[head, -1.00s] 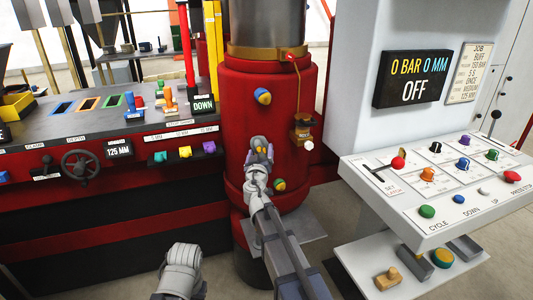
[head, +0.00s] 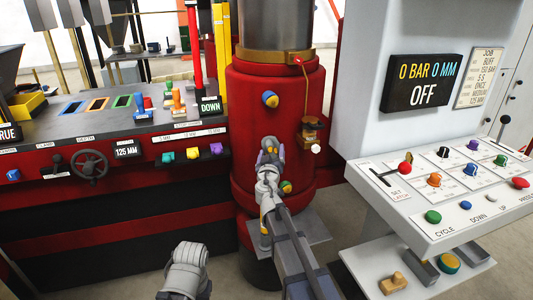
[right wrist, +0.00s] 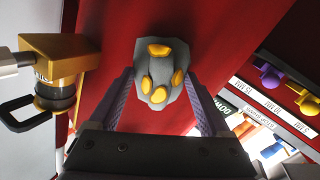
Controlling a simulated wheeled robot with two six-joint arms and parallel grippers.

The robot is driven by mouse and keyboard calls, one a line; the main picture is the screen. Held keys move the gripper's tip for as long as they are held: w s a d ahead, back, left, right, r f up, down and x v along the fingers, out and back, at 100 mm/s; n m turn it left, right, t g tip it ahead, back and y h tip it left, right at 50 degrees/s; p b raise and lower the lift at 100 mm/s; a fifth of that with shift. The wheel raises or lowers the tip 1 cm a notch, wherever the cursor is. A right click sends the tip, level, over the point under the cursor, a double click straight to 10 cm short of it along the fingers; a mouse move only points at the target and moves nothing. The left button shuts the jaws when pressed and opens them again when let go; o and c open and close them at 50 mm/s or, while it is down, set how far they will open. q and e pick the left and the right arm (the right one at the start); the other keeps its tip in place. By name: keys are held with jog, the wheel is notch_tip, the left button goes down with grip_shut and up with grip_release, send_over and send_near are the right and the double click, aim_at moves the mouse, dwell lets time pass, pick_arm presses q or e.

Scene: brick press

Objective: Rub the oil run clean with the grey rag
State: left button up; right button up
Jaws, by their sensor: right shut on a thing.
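The grey rag (right wrist: 158,85) is a lumpy grey pad with yellow patches in the right wrist view. It sits between the two purple-sided fingers of my right gripper (right wrist: 162,98), which is shut on it. In the head view the right gripper (head: 271,150) is in front of the red press cylinder (head: 245,120), with the rag a small grey lump at its tip. The rag is at or very close to the red surface; I cannot tell if it touches. I cannot make out the oil run; rag and gripper cover part of the cylinder front.
A brass valve (head: 310,128) hangs on the cylinder's right side, with a blue-and-yellow knob (head: 270,99) above the gripper. A white control console (head: 445,190) stands to the right. A red bench with a handwheel (head: 90,165) and coloured knobs is to the left.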

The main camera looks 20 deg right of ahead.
jog(key=shift+s+d, duration=0.3)
jog(key=shift+d, duration=0.55)
jog(key=shift+w+a, duration=0.25)
jog(key=shift+a, duration=0.4)
jog(key=shift+w+a, duration=0.25)
jog(key=shift+a, duration=0.4)
jog(key=shift+w+a, duration=0.25)
jog(key=shift+a, duration=0.4)
jog(key=shift+v, duration=3)
